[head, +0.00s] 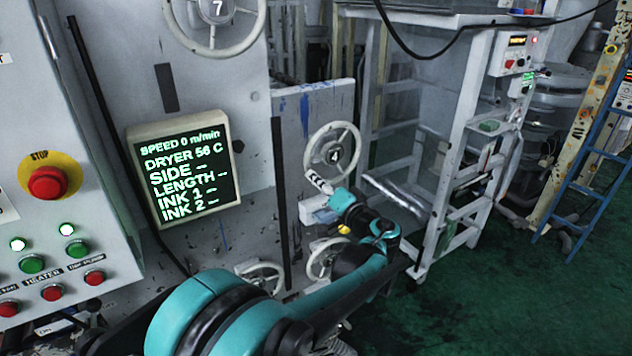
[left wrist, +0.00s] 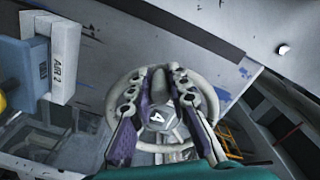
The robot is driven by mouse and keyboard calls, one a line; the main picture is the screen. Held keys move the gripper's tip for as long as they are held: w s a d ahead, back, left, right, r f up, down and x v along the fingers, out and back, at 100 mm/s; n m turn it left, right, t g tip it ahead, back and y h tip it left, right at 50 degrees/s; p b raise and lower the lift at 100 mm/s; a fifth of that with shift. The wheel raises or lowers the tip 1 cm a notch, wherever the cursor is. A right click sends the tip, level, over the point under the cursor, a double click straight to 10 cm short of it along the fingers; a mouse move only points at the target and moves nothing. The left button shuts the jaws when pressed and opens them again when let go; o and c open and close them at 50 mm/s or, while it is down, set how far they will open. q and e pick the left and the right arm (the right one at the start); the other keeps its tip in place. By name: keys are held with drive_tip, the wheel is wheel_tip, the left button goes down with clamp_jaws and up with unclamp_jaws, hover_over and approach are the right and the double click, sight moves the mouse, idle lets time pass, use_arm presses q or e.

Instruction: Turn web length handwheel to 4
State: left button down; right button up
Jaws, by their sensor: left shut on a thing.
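A pale round handwheel (head: 336,144) with a 4 on its hub stands on the side of the grey machine, right of centre in the head view. My left arm reaches up to it from below. My left gripper (head: 318,182) is at the lower left part of its rim. The fingers hide the gripped stretch of rim. A screen (head: 184,170) reads SPEED 0 m/min, DRYER 56 C and LENGTH --. My right gripper is not in view.
Another handwheel marked 7 (head: 216,22) is above left. Smaller wheels (head: 262,277) sit low on the machine. A box marked AIR 2 (left wrist: 62,62) is close to the left of my gripper. A red STOP button (head: 47,183) is at left. Green floor (head: 480,300) is open at right.

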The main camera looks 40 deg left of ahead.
use_arm(q)
drive_tip(key=shift+w+f+n, duration=0.15)
drive_tip(key=shift+f+n, duration=0.25)
drive_tip(key=shift+n, duration=0.2)
drive_tip(key=c, duration=1.4)
unclamp_jaws()
drive_tip(key=shift+c, duration=0.2)
drive_tip(key=shift+d, duration=0.1)
drive_tip(key=v, duration=1.2)
